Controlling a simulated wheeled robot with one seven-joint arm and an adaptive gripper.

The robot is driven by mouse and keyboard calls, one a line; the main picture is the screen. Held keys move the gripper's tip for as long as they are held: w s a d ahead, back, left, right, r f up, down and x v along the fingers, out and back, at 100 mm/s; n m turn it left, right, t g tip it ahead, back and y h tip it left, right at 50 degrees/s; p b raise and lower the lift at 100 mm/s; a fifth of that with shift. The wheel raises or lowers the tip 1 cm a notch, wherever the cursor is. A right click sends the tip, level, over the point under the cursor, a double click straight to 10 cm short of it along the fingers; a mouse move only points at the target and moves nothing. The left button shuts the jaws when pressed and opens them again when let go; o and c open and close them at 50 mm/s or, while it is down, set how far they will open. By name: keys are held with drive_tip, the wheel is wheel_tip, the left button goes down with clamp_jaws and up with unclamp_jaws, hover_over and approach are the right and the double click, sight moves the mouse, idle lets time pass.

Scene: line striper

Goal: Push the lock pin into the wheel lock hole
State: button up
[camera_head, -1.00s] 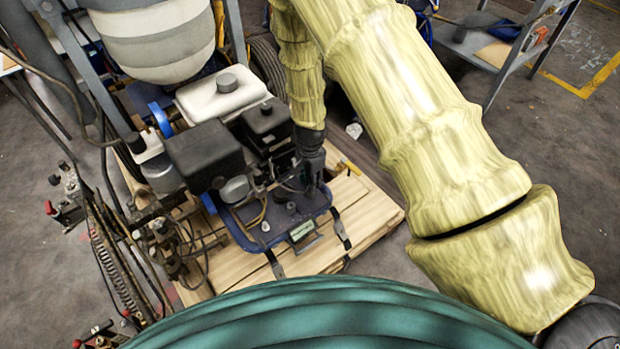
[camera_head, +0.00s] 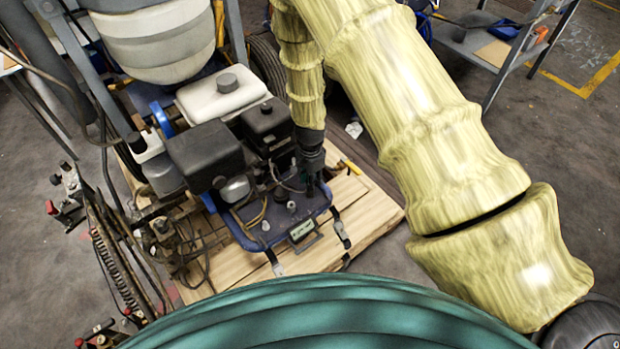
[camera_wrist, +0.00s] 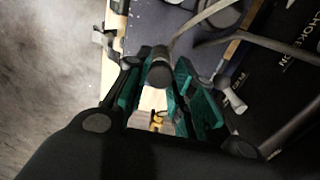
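My gripper (camera_wrist: 162,78) shows in the wrist view with teal pads on its two fingers. A dark round knob or pin head (camera_wrist: 160,74) appears between the fingertips. I cannot tell whether the pads touch it, or whether it is the lock pin. In the head view my gripper (camera_head: 312,184) points down beside the engine, over the right part of the blue frame (camera_head: 318,216). Its fingertips are small and dark there. I cannot make out the wheel lock hole in either view.
The machine's black engine boxes (camera_head: 205,155) stand just left of my gripper. The blue frame stands on a wooden pallet (camera_head: 375,215).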

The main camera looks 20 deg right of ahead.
drive_tip(key=shift+r+p, duration=0.75)
drive_tip(key=shift+p, duration=0.05)
drive_tip(key=shift+c, duration=0.3)
drive_tip(key=shift+r+p, duration=2.5)
drive_tip(key=shift+r, duration=0.55)
